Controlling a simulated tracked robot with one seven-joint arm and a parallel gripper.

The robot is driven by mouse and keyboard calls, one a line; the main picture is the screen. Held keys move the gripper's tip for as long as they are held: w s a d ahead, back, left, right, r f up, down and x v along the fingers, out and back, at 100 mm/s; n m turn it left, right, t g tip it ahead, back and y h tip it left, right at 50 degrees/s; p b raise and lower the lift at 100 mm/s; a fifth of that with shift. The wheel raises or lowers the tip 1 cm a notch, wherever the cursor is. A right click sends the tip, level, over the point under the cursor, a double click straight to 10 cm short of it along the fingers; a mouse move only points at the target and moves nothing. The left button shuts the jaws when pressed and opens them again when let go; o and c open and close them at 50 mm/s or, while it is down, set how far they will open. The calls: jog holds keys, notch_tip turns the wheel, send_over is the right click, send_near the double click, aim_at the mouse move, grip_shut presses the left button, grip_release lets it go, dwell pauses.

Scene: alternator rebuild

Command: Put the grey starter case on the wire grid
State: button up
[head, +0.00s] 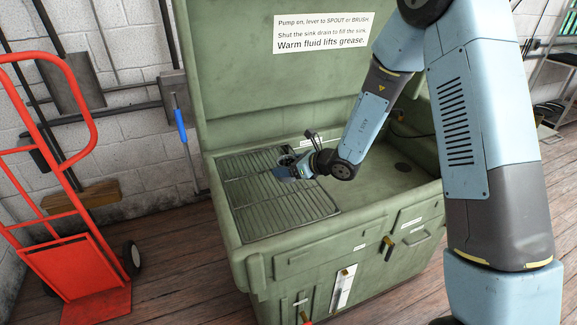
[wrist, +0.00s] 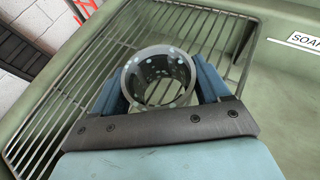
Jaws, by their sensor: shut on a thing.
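The grey starter case (wrist: 159,78) is a short hollow cylinder with small holes in its wall. In the wrist view it sits between the two blue fingers of my gripper (wrist: 160,88), which are shut on it from both sides. Its open end faces the camera, and grid bars show around it. In the head view my gripper (head: 285,171) is over the far right part of the wire grid (head: 262,208), and the case is mostly hidden by the fingers. The grid also shows in the wrist view (wrist: 90,85). I cannot tell whether the case touches the grid.
The grid covers the left part of a green parts washer (head: 300,237); its open sink basin (head: 385,190) lies to the right. The raised green lid (head: 235,75) stands behind. A red hand truck (head: 75,265) stands on the floor at left. The front of the grid is bare.

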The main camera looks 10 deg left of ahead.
jog(key=o, duration=1.6)
jog(key=shift+f, duration=0.1)
jog(key=shift+o, duration=0.2)
jog(key=v, duration=1.2)
jog(key=s+d+r+n+g+h, duration=0.2)
jog(key=s+d+r+n+g, duration=0.3)
jog(key=s+r+n, duration=0.8)
jog(key=s+d+r+n+t+h, duration=0.1)
jog(key=s+d+r+n+h, duration=0.2)
jog(key=d, duration=0.4)
jog(key=s+d+r+n+t+h, duration=0.2)
jog(key=s+d+r+n+h, duration=0.1)
jog(key=s+d, duration=0.2)
jog(key=s+d+r+n+t+h, duration=0.2)
jog(key=s+d+r+n+h, duration=0.1)
jog(key=d, duration=0.5)
jog(key=shift+s+d+r+n+h, duration=0.3)
jog(key=shift+s+r+n, duration=0.15)
jog(key=shift+s+n, duration=0.05)
